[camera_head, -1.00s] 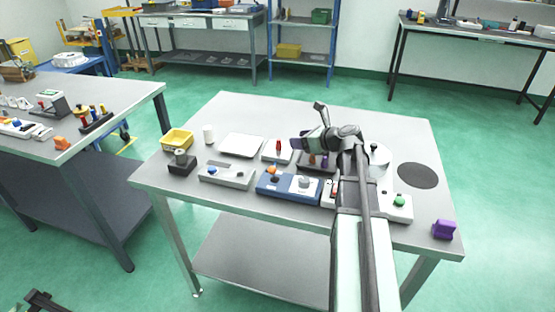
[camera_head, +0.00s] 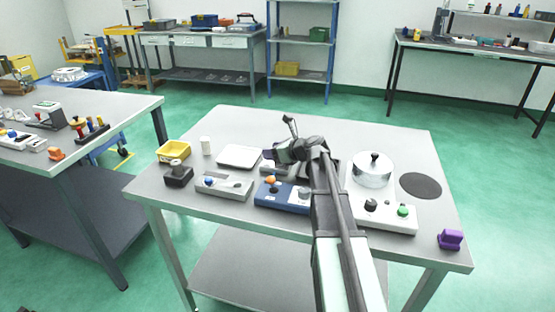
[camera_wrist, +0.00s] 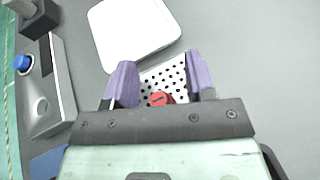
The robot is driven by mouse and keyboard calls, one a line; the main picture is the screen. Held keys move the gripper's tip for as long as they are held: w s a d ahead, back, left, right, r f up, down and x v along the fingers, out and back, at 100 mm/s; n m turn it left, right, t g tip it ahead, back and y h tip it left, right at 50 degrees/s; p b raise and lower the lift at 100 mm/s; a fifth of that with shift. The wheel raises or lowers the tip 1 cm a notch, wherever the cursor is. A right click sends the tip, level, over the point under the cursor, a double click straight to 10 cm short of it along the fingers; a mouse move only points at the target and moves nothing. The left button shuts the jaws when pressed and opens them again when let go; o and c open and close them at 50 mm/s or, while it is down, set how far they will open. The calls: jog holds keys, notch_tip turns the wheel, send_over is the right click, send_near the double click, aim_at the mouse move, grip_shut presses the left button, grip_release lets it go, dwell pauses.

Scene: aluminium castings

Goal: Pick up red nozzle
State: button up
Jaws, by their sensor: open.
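The red nozzle (camera_wrist: 160,98) shows in the wrist view as a round red top with a dark slot. It stands at the near edge of a white perforated plate (camera_wrist: 174,76), and its lower part is hidden by my gripper's body. My gripper (camera_wrist: 160,72) is open, with its two purple fingers on either side of the plate and nozzle. I see nothing held between them. In the head view my gripper (camera_head: 270,157) is over the middle of the table, and the nozzle is hidden behind it.
A white flat tray (camera_head: 240,156) lies left of my gripper. A grey block with a blue knob (camera_head: 223,186) and a blue box (camera_head: 284,196) stand in front. A silver lidded pot (camera_head: 372,172) stands to the right. The table's far edge (camera_head: 330,125) is clear.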

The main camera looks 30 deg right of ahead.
grip_shut()
jog(key=shift+r, duration=0.1)
notch_tip(320, 180, up, 20)
jog(key=p, duration=2)
